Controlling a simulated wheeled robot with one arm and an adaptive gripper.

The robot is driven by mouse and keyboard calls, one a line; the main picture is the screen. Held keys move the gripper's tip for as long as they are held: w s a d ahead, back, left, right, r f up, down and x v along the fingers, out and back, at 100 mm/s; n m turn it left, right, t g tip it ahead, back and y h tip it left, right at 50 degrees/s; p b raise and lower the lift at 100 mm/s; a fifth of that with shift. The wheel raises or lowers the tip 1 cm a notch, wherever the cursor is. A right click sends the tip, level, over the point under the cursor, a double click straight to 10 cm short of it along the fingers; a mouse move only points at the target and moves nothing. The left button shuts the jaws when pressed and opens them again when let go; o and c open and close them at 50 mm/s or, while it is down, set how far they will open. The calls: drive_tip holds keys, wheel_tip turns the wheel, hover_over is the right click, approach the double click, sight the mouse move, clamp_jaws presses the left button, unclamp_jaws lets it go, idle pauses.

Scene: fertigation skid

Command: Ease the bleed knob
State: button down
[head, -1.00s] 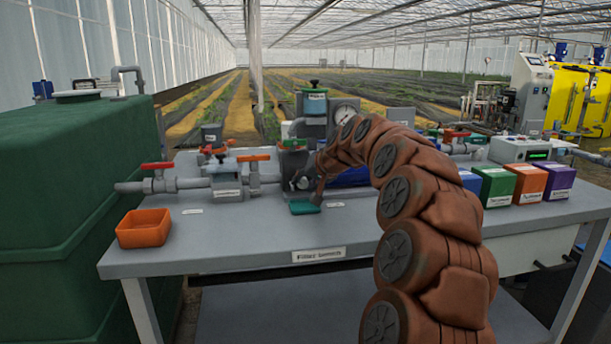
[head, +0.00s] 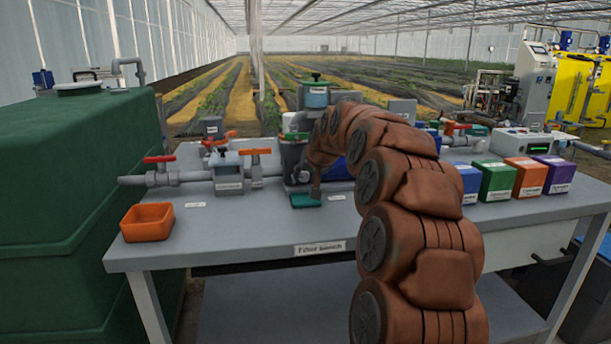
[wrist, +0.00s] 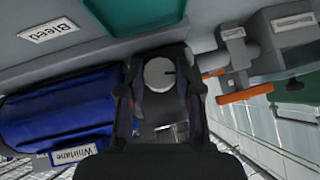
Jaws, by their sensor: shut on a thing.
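In the head view my gripper (head: 312,186) is low at the front of the grey filter housing, and my arm hides the knob there. A label reading "Bleed" (wrist: 48,33) lies on the bench, upper left in the wrist view. A small teal tray (head: 305,201) lies on the bench just below my gripper.
A blue item labelled "Whirlane" (wrist: 62,122) lies close beside my gripper. An orange-handled valve (wrist: 245,93) is on the other side. An orange bin (head: 147,222) stands at the bench's left. Coloured boxes (head: 497,182) stand at the right. The front of the bench is mostly clear.

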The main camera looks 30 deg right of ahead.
drive_tip(key=c, duration=0.8)
unclamp_jaws()
drive_tip(key=shift+f, duration=0.1)
drive_tip(key=shift+s+r, duration=0.1)
drive_tip(key=shift+r, duration=0.1)
drive_tip(key=v, duration=1.1)
drive_tip(key=shift+s+r, duration=0.15)
drive_tip(key=shift+s, duration=0.15)
drive_tip(key=shift+a, duration=0.15)
